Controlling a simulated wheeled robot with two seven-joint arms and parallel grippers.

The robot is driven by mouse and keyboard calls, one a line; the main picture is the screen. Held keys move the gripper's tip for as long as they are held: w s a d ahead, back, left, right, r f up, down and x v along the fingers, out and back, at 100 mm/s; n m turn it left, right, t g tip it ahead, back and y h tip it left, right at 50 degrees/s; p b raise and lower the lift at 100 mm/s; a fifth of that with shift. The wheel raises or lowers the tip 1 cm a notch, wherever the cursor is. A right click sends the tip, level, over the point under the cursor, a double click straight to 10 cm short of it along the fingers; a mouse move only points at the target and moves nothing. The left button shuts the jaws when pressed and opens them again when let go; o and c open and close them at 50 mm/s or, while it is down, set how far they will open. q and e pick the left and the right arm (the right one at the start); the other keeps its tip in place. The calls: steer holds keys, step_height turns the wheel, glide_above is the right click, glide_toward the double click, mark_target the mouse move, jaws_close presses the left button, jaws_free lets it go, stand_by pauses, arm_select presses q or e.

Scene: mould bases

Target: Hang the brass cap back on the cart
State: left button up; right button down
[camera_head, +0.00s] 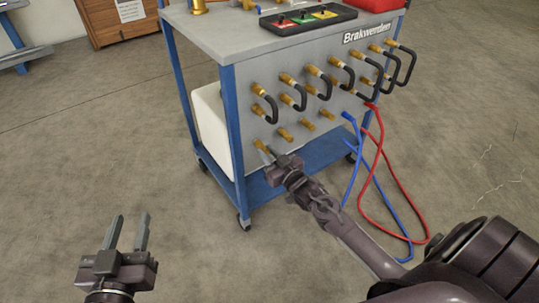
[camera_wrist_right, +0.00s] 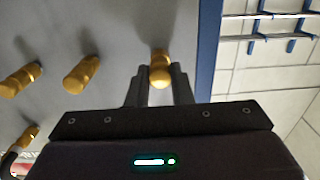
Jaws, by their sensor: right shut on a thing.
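The cart (camera_head: 285,49) has a grey front panel with rows of brass fittings, several joined by black hoses. The brass cap (camera_wrist_right: 160,72) is between the fingers of my right gripper (camera_wrist_right: 160,88), which is shut on it. In the head view my right gripper (camera_head: 268,154) is at the lower left of the panel, at the left end of the bottom row, with the brass (camera_head: 260,144) just showing by its fingertips. In the wrist view the cap lines up against the panel; I cannot tell whether it is seated. My left gripper (camera_head: 127,234) is open and empty, above the floor.
Bare brass fittings (camera_head: 284,134) sit to the right of my right gripper. Blue and red hoses (camera_head: 367,175) hang from the panel's right side to the floor. A black tray (camera_head: 308,19) stands on the cart top. The floor at left is clear.

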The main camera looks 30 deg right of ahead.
steer(key=shift+w, duration=0.1)
steer(key=c, duration=0.8)
jaws_free()
steer(key=shift+s+r+p, duration=0.1)
steer(key=shift+s+p, duration=0.6)
steer(key=shift+s, duration=0.1)
steer(key=s+p, duration=0.2)
steer(key=s, duration=0.1)
steer(key=s+p, duration=0.1)
steer(key=s, duration=0.1)
steer(key=shift+s+d, duration=0.2)
steer(key=shift+d, duration=0.05)
